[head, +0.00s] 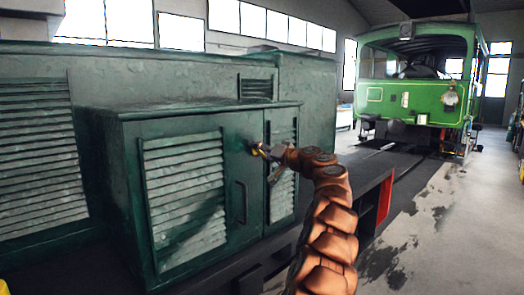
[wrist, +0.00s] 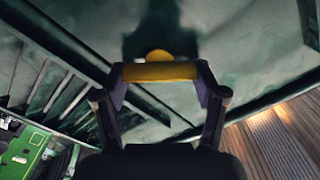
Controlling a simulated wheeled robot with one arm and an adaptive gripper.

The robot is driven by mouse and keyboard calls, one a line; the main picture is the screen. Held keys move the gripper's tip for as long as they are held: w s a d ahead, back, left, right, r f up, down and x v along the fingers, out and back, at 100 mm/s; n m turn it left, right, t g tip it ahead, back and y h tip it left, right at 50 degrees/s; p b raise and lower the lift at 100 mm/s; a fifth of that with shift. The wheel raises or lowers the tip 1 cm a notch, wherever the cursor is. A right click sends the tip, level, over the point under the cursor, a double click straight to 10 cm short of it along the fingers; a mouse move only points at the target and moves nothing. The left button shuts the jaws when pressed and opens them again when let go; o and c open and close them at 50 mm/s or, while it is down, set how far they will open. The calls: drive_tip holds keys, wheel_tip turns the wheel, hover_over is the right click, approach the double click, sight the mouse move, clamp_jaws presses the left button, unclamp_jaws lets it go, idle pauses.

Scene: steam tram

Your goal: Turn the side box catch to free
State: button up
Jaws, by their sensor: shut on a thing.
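The side box (head: 122,150) is a dark green metal cabinet with louvred doors, at the left and centre of the head view. Its catch (head: 256,151) is a small yellow piece high on the box front, near the edge between the two louvred panels. My gripper (head: 264,151) is at the catch, at the end of my orange arm. In the wrist view the catch (wrist: 160,72) is a yellow bar lying across between the two fingertips, with a round yellow end behind it. My gripper is shut on it. In the head view the gripper partly hides the catch.
A dark vertical handle (head: 242,203) stands on the door below and left of the catch. A green tram (head: 415,85) stands at the back right. The grey floor (head: 440,235) at the right is open. A dark ledge with a red panel (head: 384,198) runs beside my arm.

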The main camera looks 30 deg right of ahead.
drive_tip(key=m+p, duration=0.2)
drive_tip(key=m, duration=0.3)
drive_tip(key=shift+m+p, duration=0.3)
drive_tip(key=shift+p, duration=0.1)
drive_tip(key=shift+d+f+m+p, duration=0.1)
drive_tip(key=shift+m+p, duration=0.5)
drive_tip(key=shift+m, duration=0.5)
drive_tip(key=shift+d+f+m+p, duration=0.1)
drive_tip(key=shift+m+p, duration=0.45)
drive_tip(key=shift+m, duration=0.55)
drive_tip(key=o, duration=1.1)
drive_tip(key=shift+a, duration=0.1)
drive_tip(key=shift+o, duration=0.2)
drive_tip(key=v, duration=1.2)
